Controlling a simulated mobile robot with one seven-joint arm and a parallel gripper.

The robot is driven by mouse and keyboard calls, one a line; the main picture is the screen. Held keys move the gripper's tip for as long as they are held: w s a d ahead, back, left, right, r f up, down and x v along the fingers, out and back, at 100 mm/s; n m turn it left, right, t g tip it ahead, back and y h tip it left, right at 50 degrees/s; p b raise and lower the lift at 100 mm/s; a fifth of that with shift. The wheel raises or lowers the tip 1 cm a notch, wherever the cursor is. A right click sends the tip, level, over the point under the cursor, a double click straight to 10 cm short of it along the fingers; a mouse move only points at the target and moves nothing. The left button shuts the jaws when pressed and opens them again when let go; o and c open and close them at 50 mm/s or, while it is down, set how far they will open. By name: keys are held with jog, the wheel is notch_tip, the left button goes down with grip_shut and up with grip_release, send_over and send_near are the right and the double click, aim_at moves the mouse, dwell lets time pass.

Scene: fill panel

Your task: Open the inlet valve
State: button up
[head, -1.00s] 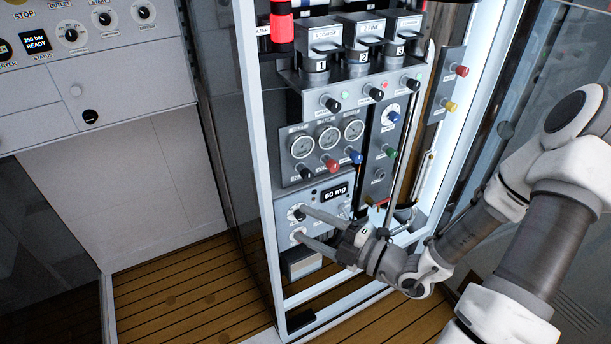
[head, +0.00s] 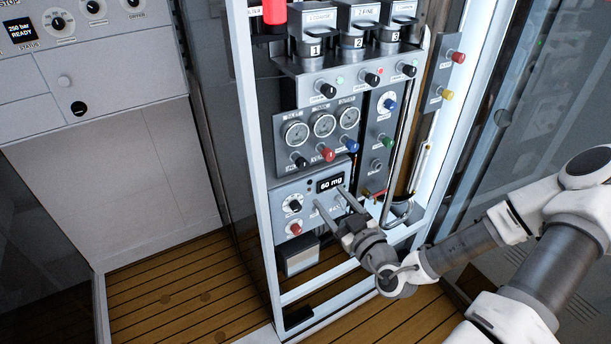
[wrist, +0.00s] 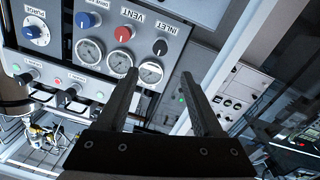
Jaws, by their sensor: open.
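The inlet valve is the black knob (head: 301,162) at the left of the row under three gauges. In the wrist view, the black knob (wrist: 160,47) has the label INLET beside it, and the VENT knob (wrist: 123,33) is red. My gripper (head: 330,196) is open and empty, in front of the lower display panel, below and to the right of the black knob. In the wrist view, my gripper (wrist: 158,75) has its fingers apart, and the black knob shows beyond the gap between the tips, not between the fingers. Nothing is touching the knob.
A blue knob (head: 352,146) sits right of the red one. Below are a 60 mg display (head: 330,184) and two small knobs. A side panel with a green knob (head: 388,142) and a curved pipe stand to the right. White frame posts (head: 257,180) bound the rack.

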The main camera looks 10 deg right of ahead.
aim_at(304, 166)
jog(key=b+x, duration=0.2)
jog(key=x, duration=1.1)
jog(key=shift+w+a+b, duration=0.15)
jog(key=shift+w+b, duration=0.05)
jog(key=shift+b, duration=0.1)
jog(key=shift+c, duration=0.3)
grip_shut()
